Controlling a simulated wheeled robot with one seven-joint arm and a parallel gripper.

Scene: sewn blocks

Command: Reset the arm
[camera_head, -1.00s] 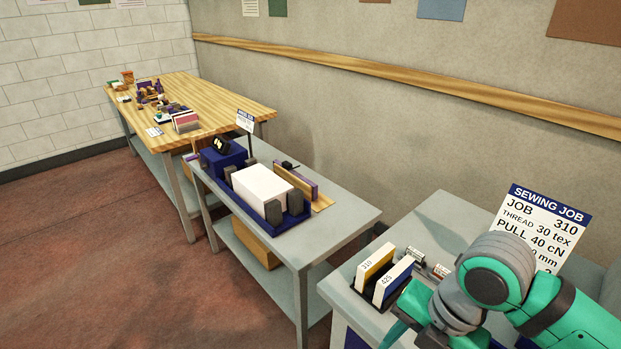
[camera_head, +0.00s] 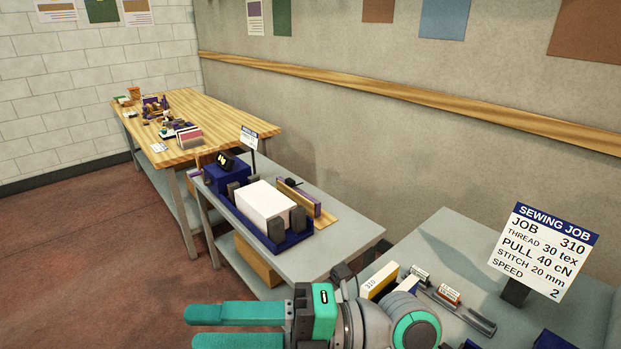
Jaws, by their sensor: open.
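My gripper (camera_head: 228,327) is at the bottom of the head view, its two teal fingers pointing left. The fingers are apart with nothing between them. It is in front of the grey middle table, over the red-brown floor as seen from here, and touches nothing that I can see. My wrist and forearm run right from it along the bottom edge and cover part of the near right table (camera_head: 452,227). The block marked 310 (camera_head: 377,282) shows behind my wrist. The second block beside it is mostly hidden.
A sign reading SEWING JOB 310 (camera_head: 545,250) stands on the near right table, beside a small rack (camera_head: 462,310). The middle table (camera_head: 345,222) holds a white block (camera_head: 264,204) in a blue tray. A wooden table (camera_head: 215,115) with small items stands behind. Floor at left is clear.

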